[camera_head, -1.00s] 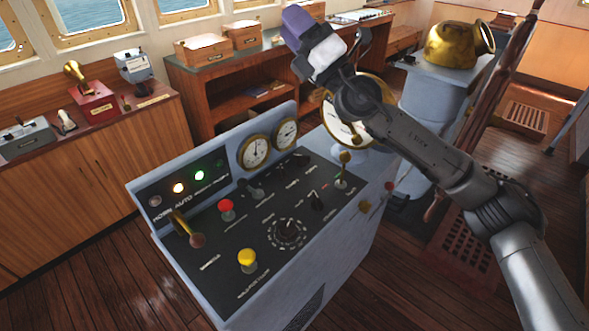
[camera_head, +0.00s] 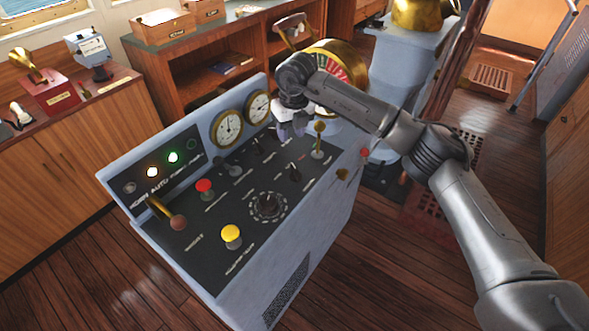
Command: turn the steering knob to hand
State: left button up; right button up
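The grey console (camera_head: 240,278) has a black sloping panel with several small black knobs. One black knob (camera_head: 294,173) is at the panel's right, one (camera_head: 258,147) sits near the gauges, and one (camera_head: 235,170) is beside the red button. A larger dial knob (camera_head: 268,205) has a ring of white marks. The labels are too small to tell which is the steering knob. My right gripper (camera_head: 287,132) points down over the panel's far right part, near the knob by the gauges. Its fingers are small and partly hidden by my wrist, so their opening is unclear. My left gripper is out of view.
A red button (camera_head: 204,187), a yellow button (camera_head: 231,235), a brass lever (camera_head: 165,212) and an upright lever (camera_head: 318,140) stand up from the panel. Two round gauges (camera_head: 228,127) are at its back. A brass-rimmed dial (camera_head: 350,62) stands behind my arm.

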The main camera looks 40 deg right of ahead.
aim_at(296, 170)
jog(key=shift+m+g, duration=0.5)
jog(key=shift+g, duration=0.1)
jog(key=f+p, duration=0.1)
jog(key=f, duration=0.3)
jog(key=s+f+p, duration=0.1)
jog(key=f+p, duration=0.1)
jog(key=f, duration=0.3)
jog(key=f+p, duration=0.1)
jog(key=f, duration=0.4)
jog(key=shift+s+d, duration=0.25)
jog(key=shift+d, duration=0.05)
jog(key=shift+r, duration=0.1)
grip_shut()
